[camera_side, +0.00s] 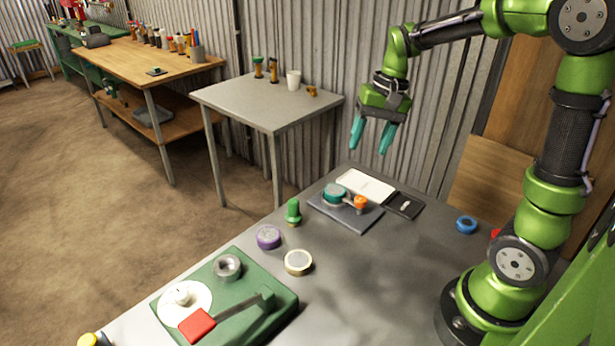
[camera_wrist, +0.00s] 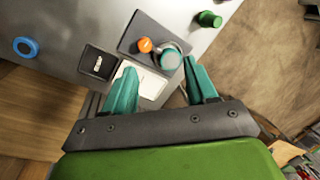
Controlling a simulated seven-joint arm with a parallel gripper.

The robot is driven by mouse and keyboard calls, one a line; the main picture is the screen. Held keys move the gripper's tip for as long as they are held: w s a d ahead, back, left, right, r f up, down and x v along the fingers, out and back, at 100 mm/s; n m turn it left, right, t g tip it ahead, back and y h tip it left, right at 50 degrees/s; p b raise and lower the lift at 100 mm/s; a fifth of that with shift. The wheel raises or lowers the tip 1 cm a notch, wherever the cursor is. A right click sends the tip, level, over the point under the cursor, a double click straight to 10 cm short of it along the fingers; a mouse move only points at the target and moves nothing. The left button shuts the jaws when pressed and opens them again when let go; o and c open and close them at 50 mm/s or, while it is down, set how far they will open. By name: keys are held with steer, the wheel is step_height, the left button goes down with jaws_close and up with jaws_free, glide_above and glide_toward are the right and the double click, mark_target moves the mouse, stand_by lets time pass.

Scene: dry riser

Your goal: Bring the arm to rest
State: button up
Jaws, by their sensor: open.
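My green arm reaches over the grey table from the right in the side view. My gripper (camera_side: 371,148) has teal fingers, points down and is held well above the table's far end. The fingers are apart with nothing between them. In the wrist view my gripper (camera_wrist: 163,85) also shows open and empty, with a white tray (camera_wrist: 152,86) below and beyond it. The gripper touches nothing that I can see.
A dark plate (camera_side: 345,216) holds a teal-topped part and an orange knob. A black box (camera_side: 404,204), blue ring (camera_side: 466,224), green bottle (camera_side: 293,211), purple disc (camera_side: 268,237) and green lever device (camera_side: 240,300) stand on the table. The air around my gripper is clear.

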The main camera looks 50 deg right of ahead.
steer(key=s+a+r+n+t, duration=0.2)
steer(key=s+a, duration=0.3)
steer(key=a, duration=0.1)
steer(key=s+a+r+n+t, duration=0.2)
steer(key=s+a+n+t, duration=0.1)
steer(key=a, duration=0.3)
steer(key=shift+s+a+r+t, duration=0.2)
steer(key=shift+s+r+t, duration=0.1)
steer(key=shift+s, duration=0.6)
